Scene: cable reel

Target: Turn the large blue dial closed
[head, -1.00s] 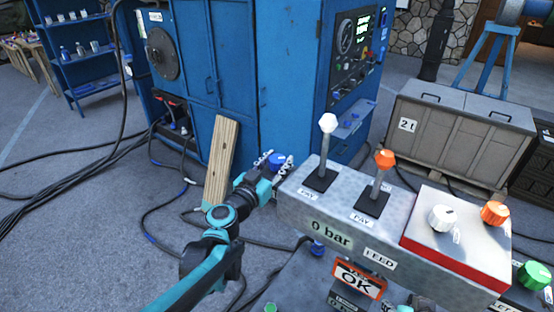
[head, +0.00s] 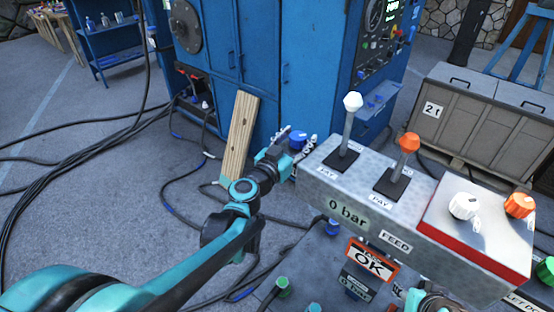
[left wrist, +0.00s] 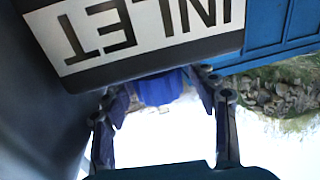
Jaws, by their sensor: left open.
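The large blue dial (head: 298,140) sits at the left end of the grey control console (head: 345,185). In the left wrist view the blue dial (left wrist: 160,88) shows below a label reading INLET, which is upside down there. My left gripper (head: 294,146) is open at the dial, with fingers on either side of it. In the left wrist view the fingers of my left gripper (left wrist: 162,97) stand apart with the dial between their tips. I cannot tell whether they touch it.
Two levers, one white-topped (head: 352,103) and one orange-topped (head: 409,143), rise from the console. A white knob (head: 463,206) and an orange knob (head: 519,205) sit further right. A wooden plank (head: 239,138) leans on the blue cabinet (head: 300,70). Cables (head: 60,200) lie on the floor.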

